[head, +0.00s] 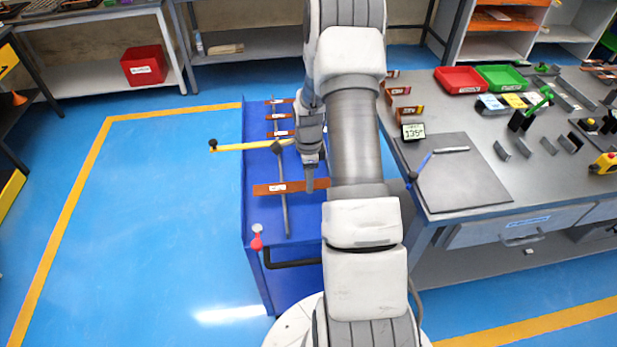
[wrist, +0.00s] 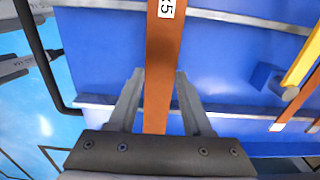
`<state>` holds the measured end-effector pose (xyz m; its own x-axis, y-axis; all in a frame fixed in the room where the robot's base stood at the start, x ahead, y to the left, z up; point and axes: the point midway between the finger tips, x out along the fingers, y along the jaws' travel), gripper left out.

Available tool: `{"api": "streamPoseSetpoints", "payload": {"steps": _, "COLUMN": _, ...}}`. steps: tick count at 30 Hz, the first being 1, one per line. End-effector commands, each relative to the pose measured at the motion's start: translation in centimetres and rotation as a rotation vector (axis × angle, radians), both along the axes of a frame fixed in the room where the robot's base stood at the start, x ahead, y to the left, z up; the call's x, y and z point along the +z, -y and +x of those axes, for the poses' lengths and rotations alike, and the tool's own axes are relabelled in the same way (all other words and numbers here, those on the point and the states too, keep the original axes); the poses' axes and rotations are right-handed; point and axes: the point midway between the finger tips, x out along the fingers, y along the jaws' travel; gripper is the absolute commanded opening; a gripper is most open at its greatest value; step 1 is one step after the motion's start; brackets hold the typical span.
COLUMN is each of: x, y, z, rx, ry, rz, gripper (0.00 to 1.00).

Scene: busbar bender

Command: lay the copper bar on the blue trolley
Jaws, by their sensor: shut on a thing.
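The copper bar (head: 300,186) is a long flat orange-brown strip with a white label. It lies crosswise over the blue trolley (head: 302,228), above a grey rail. My gripper (head: 309,186) is shut on the bar, near its right part in the head view. In the wrist view the copper bar (wrist: 160,90) runs between the two fingers of my gripper (wrist: 159,74), over the blue trolley (wrist: 105,60) and its grey rails. I cannot tell whether the bar touches the rails. My arm hides part of the trolley's right side.
Several other labelled copper bars (head: 280,133) lie farther back on the trolley. A yellow lever (head: 240,146) sticks out over its left edge. The grey workbench (head: 470,205) with trays and tools stands at right. The blue floor (head: 150,220) at left is clear.

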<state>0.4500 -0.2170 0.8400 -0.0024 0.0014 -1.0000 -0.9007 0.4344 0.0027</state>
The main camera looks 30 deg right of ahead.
Motion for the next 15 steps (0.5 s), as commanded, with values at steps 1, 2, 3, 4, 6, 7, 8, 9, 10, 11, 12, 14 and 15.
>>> {"api": "streamPoseSetpoints", "payload": {"steps": 1, "x": 0.17, "y": 0.06, "z": 0.12, "rx": 0.000, "ry": 0.003, "rz": -0.001, "gripper": 0.00}}
{"api": "streamPoseSetpoints", "payload": {"steps": 2, "x": 0.18, "y": 0.06, "z": 0.12, "rx": 0.000, "ry": 0.003, "rz": -0.001, "gripper": 0.00}}
{"api": "streamPoseSetpoints", "payload": {"steps": 3, "x": 0.18, "y": 0.06, "z": 0.12, "rx": 0.000, "ry": 0.003, "rz": -0.001, "gripper": 0.00}}
{"api": "streamPoseSetpoints", "payload": {"steps": 4, "x": 0.17, "y": 0.06, "z": 0.12, "rx": 0.000, "ry": 0.003, "rz": -0.001, "gripper": 0.00}}
{"api": "streamPoseSetpoints", "payload": {"steps": 6, "x": -0.01, "y": 0.05, "z": 0.11, "rx": 0.000, "ry": 0.003, "rz": -0.001, "gripper": 0.00}}
{"api": "streamPoseSetpoints", "payload": {"steps": 7, "x": -0.14, "y": 0.05, "z": 0.11, "rx": 0.000, "ry": 0.003, "rz": -0.001, "gripper": 0.00}}
{"api": "streamPoseSetpoints", "payload": {"steps": 8, "x": -0.25, "y": 0.06, "z": 0.12, "rx": 0.000, "ry": 0.003, "rz": -0.001, "gripper": 0.00}}
{"api": "streamPoseSetpoints", "payload": {"steps": 9, "x": -0.36, "y": 0.06, "z": 0.12, "rx": -0.001, "ry": 0.003, "rz": -0.001, "gripper": 0.00}}
{"api": "streamPoseSetpoints", "payload": {"steps": 10, "x": -0.45, "y": 0.06, "z": 0.12, "rx": -0.001, "ry": 0.003, "rz": -0.001, "gripper": 0.00}}
{"api": "streamPoseSetpoints", "payload": {"steps": 11, "x": -0.53, "y": 0.05, "z": 0.12, "rx": -0.001, "ry": 0.003, "rz": -0.001, "gripper": 0.00}}
{"api": "streamPoseSetpoints", "payload": {"steps": 12, "x": -0.65, "y": 0.06, "z": 0.12, "rx": -0.001, "ry": 0.003, "rz": -0.001, "gripper": 0.00}}
{"api": "streamPoseSetpoints", "payload": {"steps": 14, "x": -0.81, "y": 0.06, "z": 0.12, "rx": -0.001, "ry": 0.003, "rz": -0.001, "gripper": 0.00}}
{"api": "streamPoseSetpoints", "payload": {"steps": 15, "x": -0.81, "y": 0.03, "z": 0.06, "rx": -0.001, "ry": 0.002, "rz": -0.001, "gripper": 0.53}}
